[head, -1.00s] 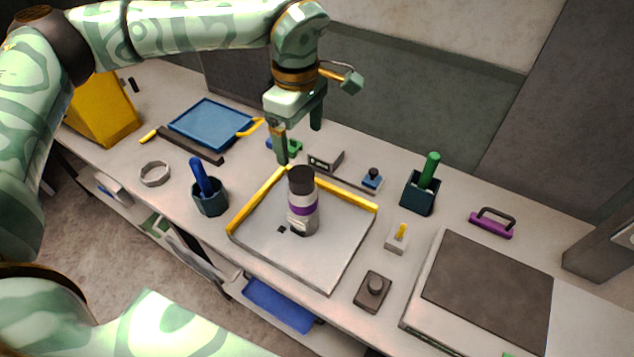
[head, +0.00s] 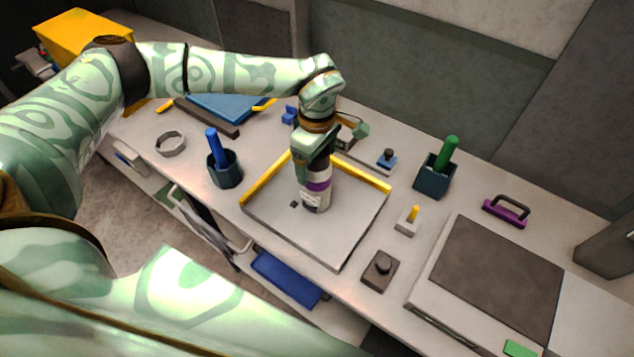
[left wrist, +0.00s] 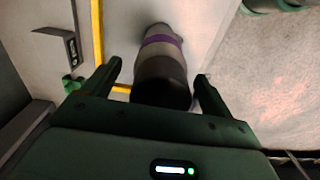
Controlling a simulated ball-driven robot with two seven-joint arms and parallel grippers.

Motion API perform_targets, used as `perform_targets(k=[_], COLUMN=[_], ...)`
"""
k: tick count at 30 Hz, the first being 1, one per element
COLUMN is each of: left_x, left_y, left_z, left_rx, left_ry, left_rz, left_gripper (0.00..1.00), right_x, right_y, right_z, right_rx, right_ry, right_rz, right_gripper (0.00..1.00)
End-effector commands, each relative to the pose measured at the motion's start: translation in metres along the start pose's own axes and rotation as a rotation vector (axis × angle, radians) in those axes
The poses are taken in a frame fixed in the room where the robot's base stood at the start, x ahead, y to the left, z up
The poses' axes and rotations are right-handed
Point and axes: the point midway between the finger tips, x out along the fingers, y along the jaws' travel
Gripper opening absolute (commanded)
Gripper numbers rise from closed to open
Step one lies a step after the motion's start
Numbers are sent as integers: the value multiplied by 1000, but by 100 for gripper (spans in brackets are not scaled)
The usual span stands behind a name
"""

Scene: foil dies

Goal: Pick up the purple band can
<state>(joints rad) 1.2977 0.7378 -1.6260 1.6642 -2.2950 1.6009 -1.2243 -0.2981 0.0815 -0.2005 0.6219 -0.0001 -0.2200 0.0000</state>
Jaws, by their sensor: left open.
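The purple band can (head: 317,196) stands upright in the tray (head: 284,228). It has a pale body, a purple band and a dark top. My left gripper (head: 315,183) is open and lowered at the can's upper part, partly hiding it. In the left wrist view the can (left wrist: 160,58) lies between the two spread fingers of my left gripper (left wrist: 158,80), its dark top nearest the palm. I cannot tell whether a finger touches it. My right gripper is not in view.
A blue-handled tool in a dark cup (head: 225,170) stands left of the tray. A small yellow-topped block (head: 408,222) and a dark knob block (head: 381,270) sit to its right. A green-handled tool's cup (head: 434,178) stands behind right. The tray's front area is clear.

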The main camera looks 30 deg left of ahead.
Motion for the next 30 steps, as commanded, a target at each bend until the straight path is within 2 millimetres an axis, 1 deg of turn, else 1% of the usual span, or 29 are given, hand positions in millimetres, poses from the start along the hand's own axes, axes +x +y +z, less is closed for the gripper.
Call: perform_targets(k=[1, 3, 10, 11, 12, 14, 15, 17, 18, 19, 26, 30], left_x=[7, 12, 14, 13, 13, 13, 13, 13, 13, 13, 12, 5], left_y=[-1, -1, 0, 0, 0, 0, 0, 0, 0, 0, 0, 1], left_z=[1, 0, 0, 0, 0, 0, 0, 0, 0, 0, 0, 0], left_rx=[0, -1, 0, 0, 0, 0, 0, 0, 0, 0, 0, 0], left_ry=[-1, -1, 0, 0, 0, 0, 0, 0, 0, -1, -1, -1], left_rz=[-2, -2, 0, 0, 0, 0, 0, 0, 0, 0, 2, 3], left_gripper=[85, 85, 85, 77, 66, 49, 38, 22, 10, 3, 3, 2], right_x=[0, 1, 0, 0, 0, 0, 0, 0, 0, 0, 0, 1], right_y=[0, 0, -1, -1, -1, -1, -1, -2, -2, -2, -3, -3], right_z=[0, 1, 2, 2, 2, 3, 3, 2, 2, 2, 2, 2], right_rx=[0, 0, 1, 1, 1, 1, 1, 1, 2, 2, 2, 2], right_ry=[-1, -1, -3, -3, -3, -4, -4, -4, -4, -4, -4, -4], right_rz=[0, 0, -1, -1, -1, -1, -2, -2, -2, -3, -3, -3], right_gripper=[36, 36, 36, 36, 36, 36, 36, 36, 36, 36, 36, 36])
